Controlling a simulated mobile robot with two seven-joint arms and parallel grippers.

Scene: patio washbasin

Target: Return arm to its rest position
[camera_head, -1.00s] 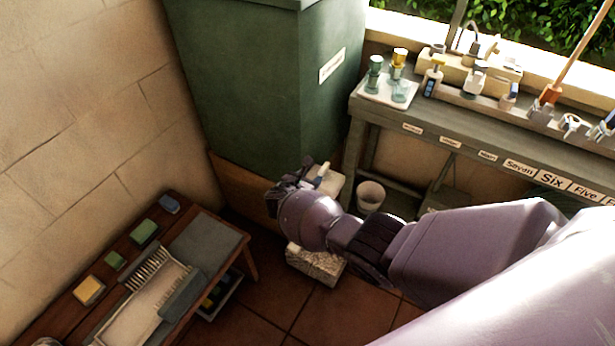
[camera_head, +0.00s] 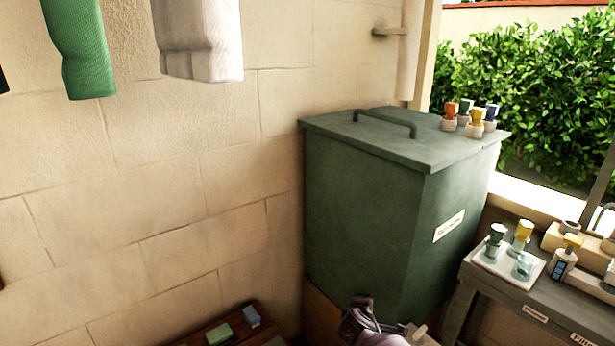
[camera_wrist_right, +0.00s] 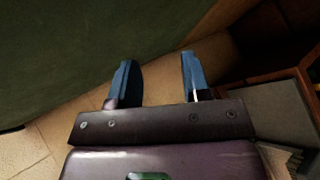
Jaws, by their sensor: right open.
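My right arm shows only as a small purple part at the bottom edge of the head view, with its gripper (camera_head: 362,306) in front of the lower part of the green bin. In the right wrist view, the two blue fingers of the right gripper (camera_wrist_right: 158,80) stand wide apart with nothing between them. The rest of the right arm is out of the head view. My left gripper is in neither view.
A large green lidded bin (camera_head: 365,215) stands in the corner, with several small capped bottles on its lid. A grey bench (camera_head: 507,312) with a white tray (camera_head: 483,262) is at right. A low wooden table (camera_head: 237,319) shows at the bottom. Cloths hang at upper left.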

